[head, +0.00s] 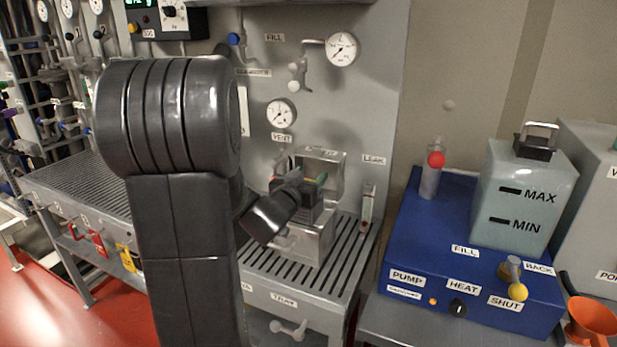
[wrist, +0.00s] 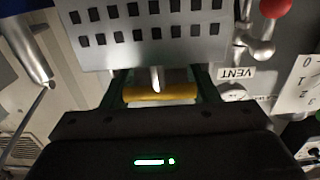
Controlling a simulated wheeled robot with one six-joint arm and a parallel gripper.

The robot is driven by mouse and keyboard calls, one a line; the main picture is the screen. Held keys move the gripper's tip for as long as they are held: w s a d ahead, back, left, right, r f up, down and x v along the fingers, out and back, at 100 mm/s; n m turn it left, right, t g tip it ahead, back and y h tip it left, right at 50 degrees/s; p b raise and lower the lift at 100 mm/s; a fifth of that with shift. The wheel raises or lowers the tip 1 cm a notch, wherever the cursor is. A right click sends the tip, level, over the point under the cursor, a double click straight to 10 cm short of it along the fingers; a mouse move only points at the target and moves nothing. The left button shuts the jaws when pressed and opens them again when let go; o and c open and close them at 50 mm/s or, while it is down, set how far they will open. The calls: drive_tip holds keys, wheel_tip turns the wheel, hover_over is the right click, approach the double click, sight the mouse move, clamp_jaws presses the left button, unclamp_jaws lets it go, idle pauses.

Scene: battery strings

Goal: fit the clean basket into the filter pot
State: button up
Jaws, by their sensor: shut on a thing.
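The basket (wrist: 150,38) is a grey metal box wall with rows of dark square holes, at the top of the wrist view. A yellow handle bar (wrist: 160,92) lies in front of it. My gripper (wrist: 162,86) is shut on this bar, with a green-edged finger at each side. In the head view my gripper (head: 318,180) is over the filter pot (head: 303,243), a grey metal box on the slatted bench. A pale metal box shape (head: 328,165) stands just behind my gripper; I cannot tell whether it is basket or lid. The pot's inside is hidden.
A wall panel with gauges (head: 341,49) and valves rises behind the pot. A slim tube (head: 367,208) stands right of it. A blue pump unit (head: 425,235) with a tank (head: 520,195) is further right. An orange funnel (head: 592,320) is at lower right.

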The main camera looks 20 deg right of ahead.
drive_tip(key=shift+f+b, duration=0.9)
drive_tip(key=shift+f, duration=0.2)
drive_tip(key=o, duration=1.5)
drive_tip(key=v, duration=1.3)
drive_tip(key=shift+s+a, duration=0.25)
drive_tip(key=shift+s, duration=0.05)
drive_tip(key=shift+d, duration=0.1)
drive_tip(key=x, duration=1.3)
drive_tip(key=shift+w+d, duration=0.15)
drive_tip(key=shift+w, duration=0.05)
drive_tip(key=shift+w+r, duration=0.1)
drive_tip(key=shift+r, duration=0.15)
